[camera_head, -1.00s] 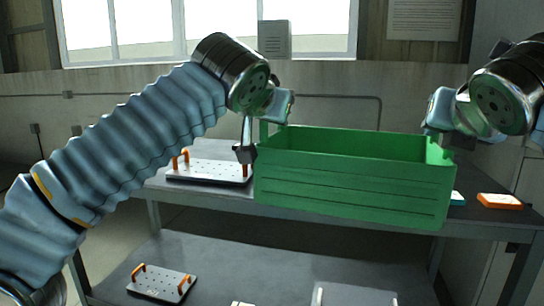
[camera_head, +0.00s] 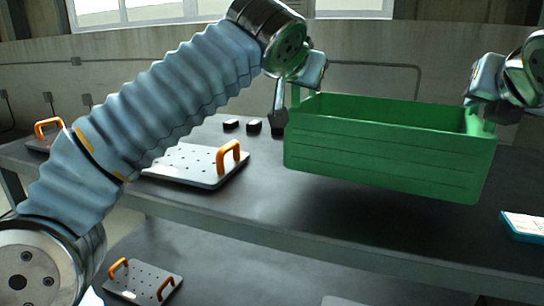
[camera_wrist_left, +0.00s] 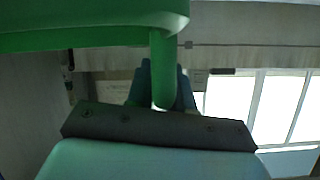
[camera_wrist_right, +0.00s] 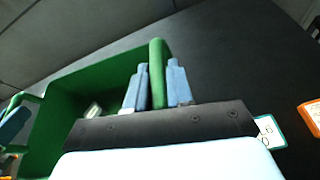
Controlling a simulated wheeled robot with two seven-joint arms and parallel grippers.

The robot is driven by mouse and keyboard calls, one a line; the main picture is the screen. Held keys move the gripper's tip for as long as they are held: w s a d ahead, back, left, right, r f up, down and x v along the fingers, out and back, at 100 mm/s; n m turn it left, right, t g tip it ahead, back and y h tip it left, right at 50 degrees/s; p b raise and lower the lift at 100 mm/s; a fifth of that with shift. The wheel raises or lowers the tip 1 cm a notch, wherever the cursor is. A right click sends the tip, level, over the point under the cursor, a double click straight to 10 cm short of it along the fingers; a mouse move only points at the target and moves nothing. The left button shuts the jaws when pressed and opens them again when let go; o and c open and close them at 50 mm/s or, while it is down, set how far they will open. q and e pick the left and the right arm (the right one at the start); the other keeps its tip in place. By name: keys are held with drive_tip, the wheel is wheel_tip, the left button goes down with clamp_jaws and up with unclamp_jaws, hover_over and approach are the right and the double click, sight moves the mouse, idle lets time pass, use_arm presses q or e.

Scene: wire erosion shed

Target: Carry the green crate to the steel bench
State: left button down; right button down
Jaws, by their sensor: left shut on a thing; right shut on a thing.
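The green crate (camera_head: 385,155) hangs level above the dark top of the steel bench (camera_head: 330,212), with a shadow under it. My left gripper (camera_head: 284,98) is shut on the crate's left end handle. The left wrist view shows its fingers around the green handle (camera_wrist_left: 163,70). My right gripper (camera_head: 484,108) is shut on the right end handle. The right wrist view shows its fingers on both sides of that handle (camera_wrist_right: 157,75). In that view a small pale thing (camera_wrist_right: 93,110) shows inside the crate; the rest of its inside is mostly hidden.
A perforated plate with orange handles (camera_head: 190,166) lies on the bench left of the crate. Small black blocks (camera_head: 253,126) sit behind it. A teal-edged white item (camera_head: 524,225) lies at the right. Another plate (camera_head: 143,281) is on the lower shelf. Bench space under the crate looks clear.

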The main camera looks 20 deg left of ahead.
sight(300, 103)
use_arm(q)
drive_tip(key=shift+f, duration=0.15)
use_arm(e)
drive_tip(key=shift+w+f, duration=0.1)
drive_tip(key=shift+f, duration=0.1)
drive_tip(key=shift+r, duration=0.1)
